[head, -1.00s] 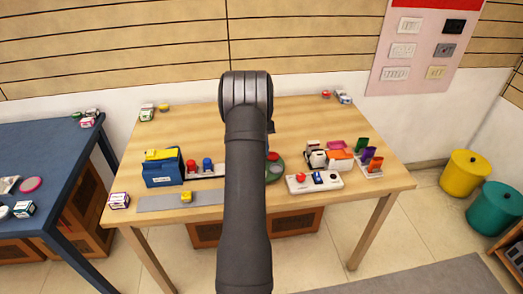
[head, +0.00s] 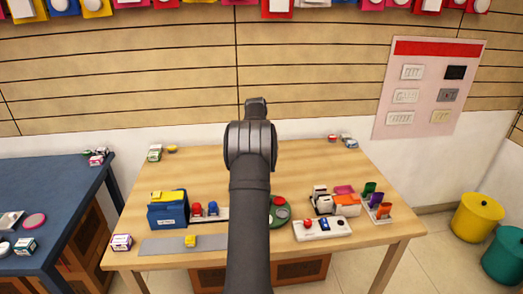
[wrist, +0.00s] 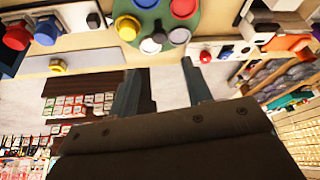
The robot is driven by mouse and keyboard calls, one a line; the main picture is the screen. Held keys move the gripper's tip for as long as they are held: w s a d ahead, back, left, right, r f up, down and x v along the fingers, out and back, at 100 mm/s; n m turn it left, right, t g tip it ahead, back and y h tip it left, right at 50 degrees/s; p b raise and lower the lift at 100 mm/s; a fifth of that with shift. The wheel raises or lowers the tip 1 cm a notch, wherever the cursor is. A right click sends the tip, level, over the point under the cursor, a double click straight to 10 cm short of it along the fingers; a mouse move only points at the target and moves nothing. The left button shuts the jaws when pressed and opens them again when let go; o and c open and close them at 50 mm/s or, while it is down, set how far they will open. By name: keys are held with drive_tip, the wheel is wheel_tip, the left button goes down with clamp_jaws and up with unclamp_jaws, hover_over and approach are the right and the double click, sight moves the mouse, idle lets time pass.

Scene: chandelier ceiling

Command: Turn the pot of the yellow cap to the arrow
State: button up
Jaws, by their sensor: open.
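A yellow cap (wrist: 128,27) sits on a green round board (wrist: 155,17) at the top of the wrist view, with a red cap (wrist: 183,8) and white and grey caps close by. Another yellow cap (wrist: 58,66) stands on a grey strip to the left; it also shows in the head view (head: 190,241). In the head view my arm hides much of the green board (head: 283,213). My gripper (wrist: 165,88) is open and empty in the wrist view, its fingers apart from the board, below it in the picture. I cannot make out an arrow.
Red (head: 197,208) and blue (head: 212,208) caps stand on a white base beside a blue box (head: 168,213). A white panel (head: 322,229) and coloured holders (head: 373,198) are to the right. The back middle of the table (head: 200,170) is mostly clear.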

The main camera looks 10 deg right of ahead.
drive_tip(key=v, duration=0.6)
drive_tip(key=shift+w+r, duration=0.2)
drive_tip(key=shift+r, duration=0.15)
drive_tip(key=shift+f, duration=0.1)
drive_tip(key=x, duration=1.7)
drive_tip(key=shift+s+f, duration=0.1)
drive_tip(key=shift+s, duration=0.15)
drive_tip(key=v, duration=1.7)
drive_tip(key=x, duration=1.6)
drive_tip(key=shift+s+f, duration=0.1)
drive_tip(key=shift+f, duration=0.15)
drive_tip(key=shift+f+n, duration=0.2)
drive_tip(key=shift+n, duration=0.2)
drive_tip(key=n+h, duration=0.1)
drive_tip(key=n, duration=0.3)
drive_tip(key=shift+s+a+t+h, duration=0.1)
drive_tip(key=shift+a+t+h, duration=0.05)
drive_tip(key=shift+t+h, duration=0.2)
drive_tip(key=shift+s+n+t+h, duration=0.1)
drive_tip(key=shift+n+t+h, duration=0.35)
drive_tip(key=shift+n, duration=1.35)
